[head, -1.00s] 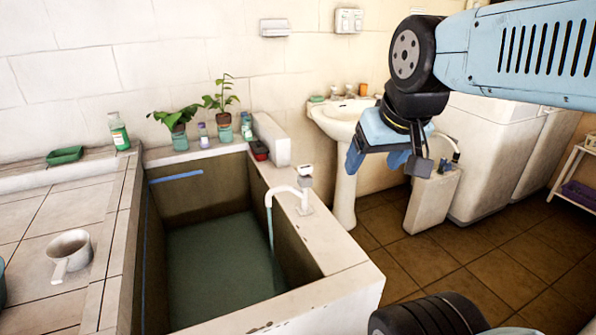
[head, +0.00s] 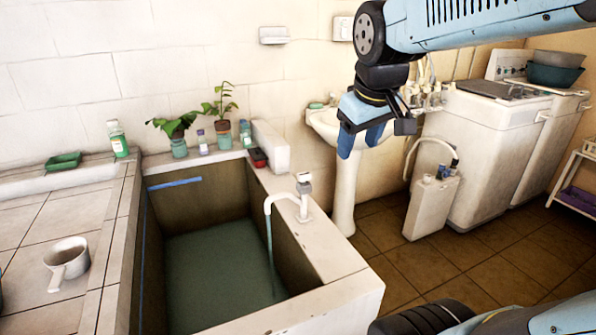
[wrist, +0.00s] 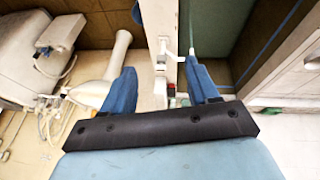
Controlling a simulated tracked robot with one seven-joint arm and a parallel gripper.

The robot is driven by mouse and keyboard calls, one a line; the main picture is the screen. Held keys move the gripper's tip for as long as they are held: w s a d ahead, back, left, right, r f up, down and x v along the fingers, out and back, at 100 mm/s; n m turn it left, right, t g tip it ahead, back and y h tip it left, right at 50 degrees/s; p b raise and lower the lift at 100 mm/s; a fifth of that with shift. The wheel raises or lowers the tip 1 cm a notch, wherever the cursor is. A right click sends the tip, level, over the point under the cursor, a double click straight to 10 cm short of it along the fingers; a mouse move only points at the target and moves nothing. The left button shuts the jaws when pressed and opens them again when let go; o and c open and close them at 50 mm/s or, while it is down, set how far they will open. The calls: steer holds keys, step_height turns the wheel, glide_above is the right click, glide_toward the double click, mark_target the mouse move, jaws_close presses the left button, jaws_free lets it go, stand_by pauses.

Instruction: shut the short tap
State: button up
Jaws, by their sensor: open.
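A white tap (head: 303,196) stands on the right ledge of the sunken tank (head: 340,262). Its curved spout reaches left over the tank, and a thin stream runs down from it. A small pale handle sits on top; I cannot tell its exact turn. My gripper (head: 361,141) is open and empty, above and to the right of the tap in the head view, with the pedestal basin behind it. In the wrist view, the blue fingers (wrist: 160,68) stand apart on either side of the ledge, and the tap (wrist: 162,46) shows between and beyond them.
Potted plants (head: 178,133) and bottles line the tank's back ledge, with a dark red dish (head: 258,158) near the corner. The pedestal basin (head: 324,122) and a white container (head: 430,205) stand at right. A white dipper (head: 67,262) lies on the left tiles.

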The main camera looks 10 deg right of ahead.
steer(key=w+n+g, duration=0.1)
steer(key=w+n, duration=0.3)
steer(key=w, duration=0.5)
steer(key=n+g+h, duration=0.3)
steer(key=n+h, duration=0.1)
steer(key=n, duration=0.9)
glide_above(304, 174)
steer(key=a, duration=0.6)
step_height(304, 174, down, 14)
steer(key=f, duration=0.1)
steer(key=x, duration=1.3)
steer(key=shift+s+d, duration=0.15)
steer(key=shift+s, duration=0.15)
steer(key=shift+c, duration=0.2)
